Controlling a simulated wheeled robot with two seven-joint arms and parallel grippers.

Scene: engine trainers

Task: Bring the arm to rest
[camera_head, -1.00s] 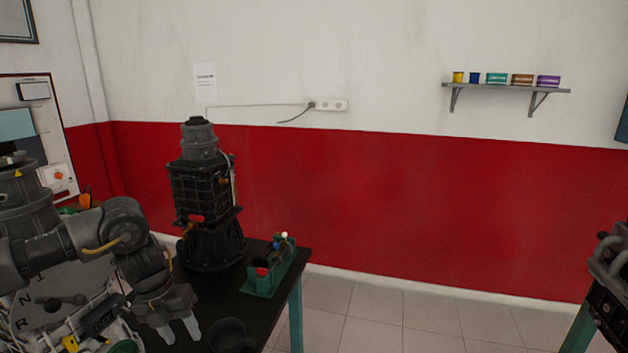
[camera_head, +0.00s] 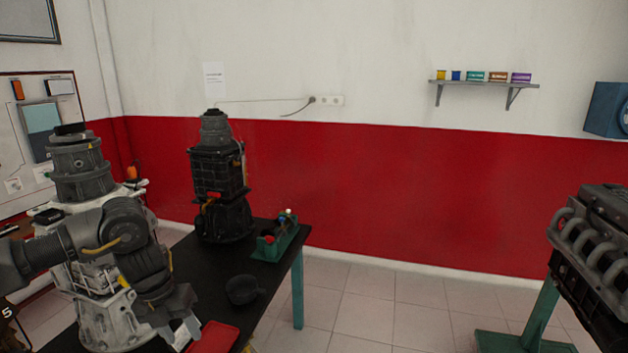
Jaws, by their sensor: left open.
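My left arm (camera_head: 118,232), dark grey with a yellow cable, comes in from the left edge and bends down over the near end of the black table (camera_head: 205,280). My left gripper (camera_head: 184,336) points downward with its pale fingers apart. It looks empty, with part of one finger hidden. A red tray (camera_head: 215,338) lies just right of the fingers, and a small dark round cup (camera_head: 243,290) stands further right. I cannot tell whether the fingers touch anything below. My right gripper is not in view.
A tall black engine (camera_head: 216,180) stands on the table, with a green tool holder (camera_head: 276,244) beside it. A pale engine (camera_head: 100,305) stands behind my arm. Another engine (camera_head: 600,265) is on a green stand at right. Tiled floor (camera_head: 380,305) between is clear.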

